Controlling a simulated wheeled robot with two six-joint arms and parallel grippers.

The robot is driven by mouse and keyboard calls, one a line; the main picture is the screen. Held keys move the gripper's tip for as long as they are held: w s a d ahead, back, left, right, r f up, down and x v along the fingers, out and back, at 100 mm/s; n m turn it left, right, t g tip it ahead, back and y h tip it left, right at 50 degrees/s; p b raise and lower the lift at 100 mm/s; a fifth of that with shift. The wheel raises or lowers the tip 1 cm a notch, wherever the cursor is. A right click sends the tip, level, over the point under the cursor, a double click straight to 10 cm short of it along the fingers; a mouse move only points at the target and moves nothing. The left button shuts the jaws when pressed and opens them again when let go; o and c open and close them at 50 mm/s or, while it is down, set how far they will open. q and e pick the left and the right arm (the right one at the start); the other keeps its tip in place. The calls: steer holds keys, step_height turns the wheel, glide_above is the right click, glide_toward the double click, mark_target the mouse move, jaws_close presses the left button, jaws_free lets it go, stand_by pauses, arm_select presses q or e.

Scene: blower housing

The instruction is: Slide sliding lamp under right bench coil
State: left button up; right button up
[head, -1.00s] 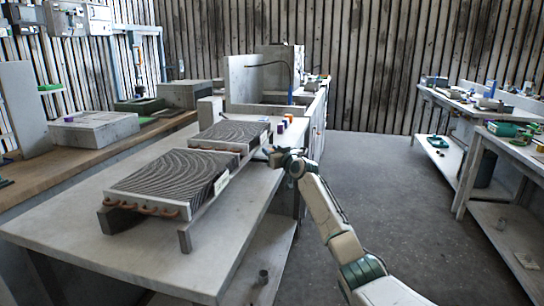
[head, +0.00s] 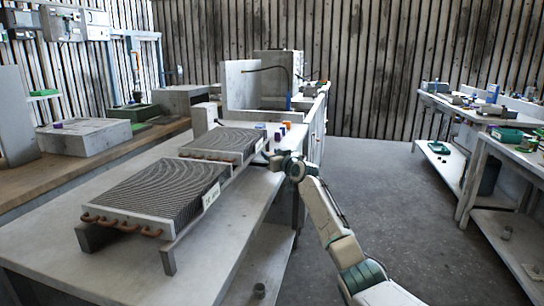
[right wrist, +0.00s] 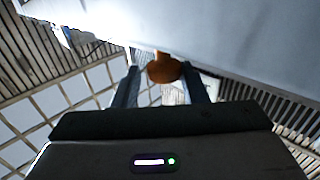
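Two finned coils with copper bends lie raised on supports on the grey bench (head: 215,262): a near coil (head: 158,188) and a far coil (head: 222,142). I cannot tell which is the right one. I cannot make out the sliding lamp clearly. My right gripper (head: 275,160) is at the bench's right edge, beside the far coil. In the right wrist view my right gripper (right wrist: 162,75) has its fingers apart. A rounded orange-brown thing (right wrist: 165,69) shows between them, against a pale surface; narrow gaps seem to remain beside it. My left gripper is out of view.
Small coloured items (head: 283,130) stand on the bench past the far coil. A wooden-topped bench (head: 75,172) with a grey box (head: 85,137) is at left. Another workbench (head: 510,150) stands at right. The floor (head: 375,190) between is clear.

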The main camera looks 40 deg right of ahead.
steer(key=shift+s+a, duration=0.1)
arm_select(q)
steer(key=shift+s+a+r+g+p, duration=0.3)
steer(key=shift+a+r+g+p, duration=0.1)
steer(key=shift+p, duration=0.05)
arm_select(e)
steer(key=s, duration=1)
steer(key=shift+s+a, duration=0.3)
steer(key=shift+a, duration=0.15)
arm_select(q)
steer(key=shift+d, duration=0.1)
